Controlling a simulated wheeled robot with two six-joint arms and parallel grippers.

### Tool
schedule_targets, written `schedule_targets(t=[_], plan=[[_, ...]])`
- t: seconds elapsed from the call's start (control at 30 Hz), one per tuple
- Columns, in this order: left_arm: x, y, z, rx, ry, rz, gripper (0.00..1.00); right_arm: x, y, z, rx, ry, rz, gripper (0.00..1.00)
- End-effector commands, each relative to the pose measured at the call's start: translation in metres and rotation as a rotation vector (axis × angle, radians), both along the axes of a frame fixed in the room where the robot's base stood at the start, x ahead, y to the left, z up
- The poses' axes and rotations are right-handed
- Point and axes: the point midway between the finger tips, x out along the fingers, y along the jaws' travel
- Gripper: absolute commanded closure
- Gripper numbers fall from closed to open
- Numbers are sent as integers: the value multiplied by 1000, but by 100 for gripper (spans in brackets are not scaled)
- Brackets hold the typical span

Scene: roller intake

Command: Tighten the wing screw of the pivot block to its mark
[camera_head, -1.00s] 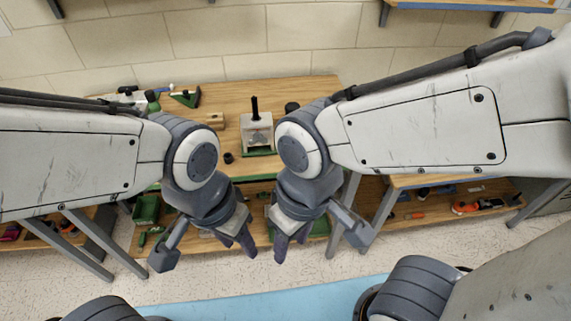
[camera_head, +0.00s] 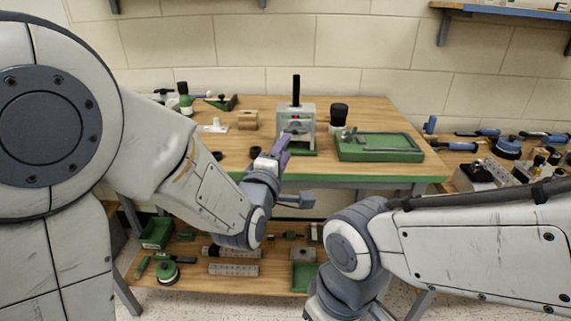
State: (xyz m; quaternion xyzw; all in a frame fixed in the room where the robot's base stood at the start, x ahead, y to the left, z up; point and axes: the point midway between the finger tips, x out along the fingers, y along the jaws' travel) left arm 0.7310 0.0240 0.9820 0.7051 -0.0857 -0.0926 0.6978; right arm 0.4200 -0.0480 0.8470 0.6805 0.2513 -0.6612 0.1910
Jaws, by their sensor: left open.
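A light grey block with a tall black post (camera_head: 296,90), which looks like the pivot block (camera_head: 308,113), stands upright on a small green base on the workbench. Small dark and red details show on its front, but I cannot make out the wing screw or its mark. My left gripper (camera_head: 281,146) is open, in front of the block's lower left front, and its fingers cover part of it. I cannot tell whether they touch anything. My right arm reaches in from the right, low in front of the bench; its fingers are out of the picture.
A green tray (camera_head: 380,155) lies right of the block, with a black cylinder (camera_head: 339,112) behind it. A wooden block (camera_head: 247,120) and dark rings (camera_head: 254,152) lie to the left. The lower shelf (camera_head: 200,283) holds several parts. A second table with tools stands at right.

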Motion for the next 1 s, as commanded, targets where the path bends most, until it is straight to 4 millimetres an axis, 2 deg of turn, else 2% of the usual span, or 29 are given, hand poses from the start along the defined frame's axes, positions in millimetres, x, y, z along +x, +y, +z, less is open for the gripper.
schedule_targets(t=[0.27, 1.0], plan=[[17, -3, 2, -14, -8, 4, 55, 0, 0, 5, 1, -1, 0, 50], [88, -21, 3, -11, -7, 4, 55, 0, 0, 33, 0, 0, 0, 50]])
